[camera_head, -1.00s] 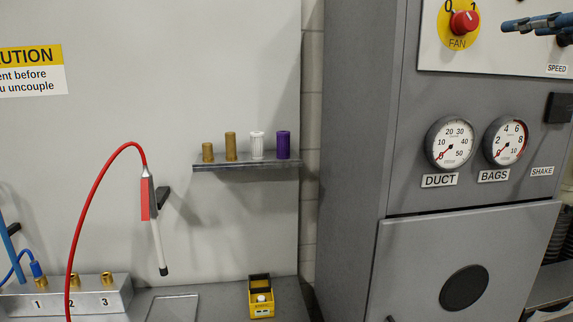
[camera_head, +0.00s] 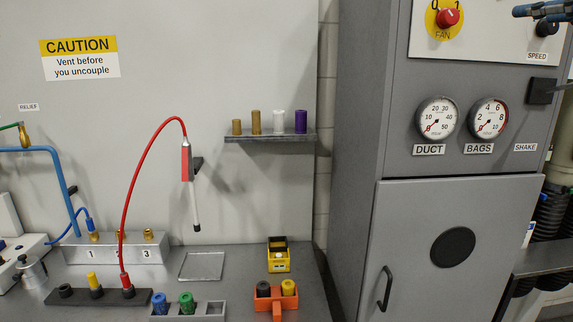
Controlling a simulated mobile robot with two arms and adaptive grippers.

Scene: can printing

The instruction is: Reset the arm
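A blue and dark tool end, which looks like part of my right gripper (camera_head: 535,11), reaches in at the top right edge of the head view. It is in front of the grey cabinet's panel, near the SPEED knob (camera_head: 546,28). Nothing is seen held in it. Its fingers are small and partly cut off by the frame edge, so I cannot tell whether they are open or shut. My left gripper is not in view.
A shelf (camera_head: 270,137) holds several small cylinders. A red hose (camera_head: 142,170) arches over the bench. An orange holder (camera_head: 277,303), yellow box (camera_head: 278,258) and grey rack (camera_head: 214,308) stand on it. The grey cabinet (camera_head: 350,150) is on the right.

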